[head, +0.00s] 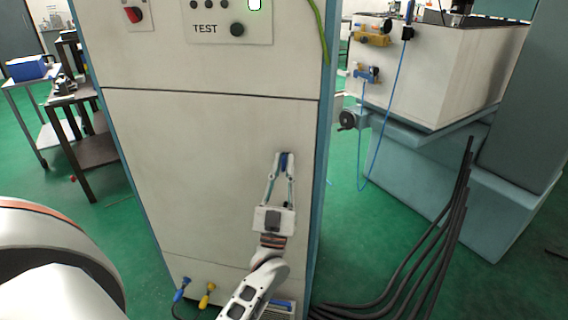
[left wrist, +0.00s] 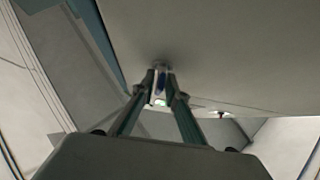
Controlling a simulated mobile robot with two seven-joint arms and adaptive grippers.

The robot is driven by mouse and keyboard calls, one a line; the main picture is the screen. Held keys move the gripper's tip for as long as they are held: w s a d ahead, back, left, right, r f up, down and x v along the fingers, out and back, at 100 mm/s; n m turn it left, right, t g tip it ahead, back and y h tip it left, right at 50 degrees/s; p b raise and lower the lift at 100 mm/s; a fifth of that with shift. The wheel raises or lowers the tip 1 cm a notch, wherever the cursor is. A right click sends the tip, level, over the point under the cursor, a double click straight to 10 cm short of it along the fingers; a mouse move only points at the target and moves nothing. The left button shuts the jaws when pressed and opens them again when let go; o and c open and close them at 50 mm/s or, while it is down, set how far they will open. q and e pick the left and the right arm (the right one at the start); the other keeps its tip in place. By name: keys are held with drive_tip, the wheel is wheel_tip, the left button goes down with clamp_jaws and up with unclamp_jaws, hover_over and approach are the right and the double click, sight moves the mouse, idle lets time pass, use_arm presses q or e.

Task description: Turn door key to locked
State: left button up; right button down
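The cabinet door (head: 200,170) is a large off-white panel with blue edges. My left gripper (head: 284,160) is at the door's right side, its fingers pointing at the panel. In the left wrist view, the left gripper's fingertips (left wrist: 161,94) come close together around a small blue key (left wrist: 161,80) at a round lock on the panel. The fingers appear shut on the key from both sides. The fingertips hide most of the key and lock, so I cannot tell which way the key is turned. My right gripper is not in view.
A control panel marked TEST (head: 229,22) and a red switch (head: 135,14) are above the door. Blue and yellow plugs (head: 206,295) stick out low on the cabinet. Black cables (head: 425,250) run across the floor at right. A cart (head: 85,150) stands at left.

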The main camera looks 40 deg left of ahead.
use_arm(q)
drive_tip(key=v, duration=1.1)
drive_tip(key=shift+f, duration=0.2)
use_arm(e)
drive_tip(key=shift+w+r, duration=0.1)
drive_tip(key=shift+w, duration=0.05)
use_arm(q)
drive_tip(key=shift+d, duration=0.1)
